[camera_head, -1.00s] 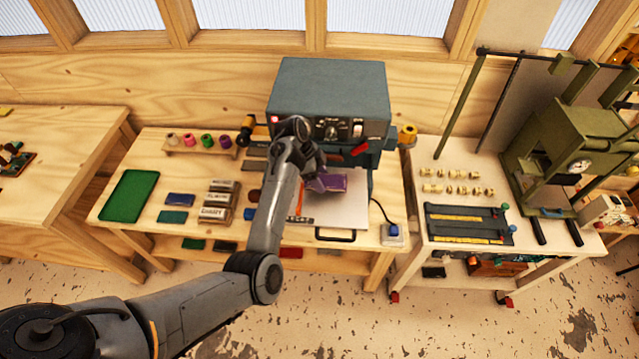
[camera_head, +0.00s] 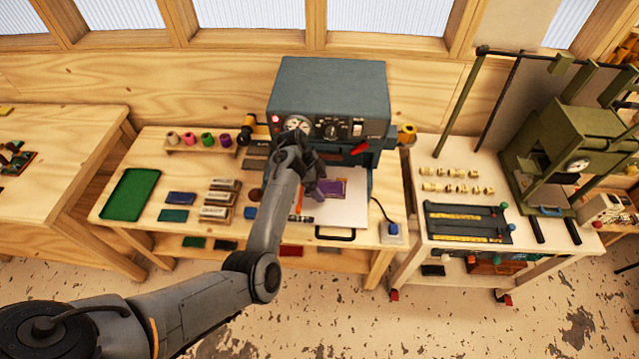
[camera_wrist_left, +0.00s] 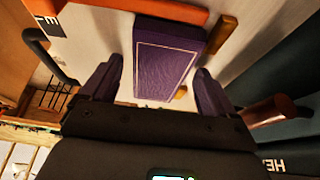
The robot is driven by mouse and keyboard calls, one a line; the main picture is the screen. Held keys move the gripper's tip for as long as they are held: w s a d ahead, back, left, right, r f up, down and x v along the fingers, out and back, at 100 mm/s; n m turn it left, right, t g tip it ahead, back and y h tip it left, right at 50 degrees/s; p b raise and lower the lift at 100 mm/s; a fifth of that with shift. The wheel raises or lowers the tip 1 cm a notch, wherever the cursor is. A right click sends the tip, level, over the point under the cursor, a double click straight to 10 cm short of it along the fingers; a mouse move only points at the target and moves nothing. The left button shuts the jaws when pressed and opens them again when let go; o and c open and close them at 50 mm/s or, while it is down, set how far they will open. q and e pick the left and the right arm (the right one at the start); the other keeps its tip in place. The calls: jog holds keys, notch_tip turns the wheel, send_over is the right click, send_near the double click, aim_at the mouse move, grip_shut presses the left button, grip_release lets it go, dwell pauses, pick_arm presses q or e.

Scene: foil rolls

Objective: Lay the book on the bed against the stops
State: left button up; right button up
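The purple book (camera_head: 334,188) lies flat, or almost flat, on the pale bed (camera_head: 350,213) under the grey press. In the left wrist view the book (camera_wrist_left: 165,58) shows its cover with a thin light border line. My left gripper (camera_wrist_left: 155,88) is open, one finger on each side of the book's near end, with a visible gap at each side. In the head view my left gripper (camera_head: 317,187) is at the book's left end. An orange bar (camera_wrist_left: 155,9) runs along the book's far end and a brass bar (camera_wrist_left: 222,34) stands beside its right edge; contact is unclear. My right gripper is out of view.
The grey press (camera_head: 330,95) stands over the bed. A black handle (camera_head: 335,234) is at the bed's front edge. Coloured foil rolls (camera_head: 206,139), stacked type boxes (camera_head: 219,200) and a green tray (camera_head: 130,194) are to the left. A second bench (camera_head: 420,200) is to the right.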

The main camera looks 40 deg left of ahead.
pick_arm(q)
jog(key=shift+r, duration=0.15)
jog(key=shift+s+a+r, duration=0.1)
jog(key=shift+a+r, duration=0.1)
jog(key=shift+r, duration=0.35)
jog(key=s+b+v, duration=0.1)
jog(key=b+v, duration=0.1)
jog(key=v, duration=0.8)
jog(key=s+f+n+y, duration=0.1)
jog(key=s+f, duration=0.1)
jog(key=s+f+n+y, duration=0.1)
jog(key=s+f, duration=0.1)
jog(key=s+f+n+y, duration=0.1)
jog(key=s, duration=0.2)
jog(key=shift+s+f+n+y, duration=0.1)
jog(key=shift+f+n+y, duration=0.2)
jog(key=shift+f+y, duration=0.1)
jog(key=s+d+f+n, duration=0.1)
jog(key=s+d+n, duration=0.1)
jog(key=s+d, duration=0.8)
jog(key=s+d+f+n+t, duration=0.1)
jog(key=s+d+f+n, duration=0.1)
jog(key=s+d, duration=0.7)
jog(key=s+n, duration=0.1)
jog(key=s, duration=0.2)
jog(key=shift+s+d, duration=0.35)
jog(key=shift+d, duration=0.05)
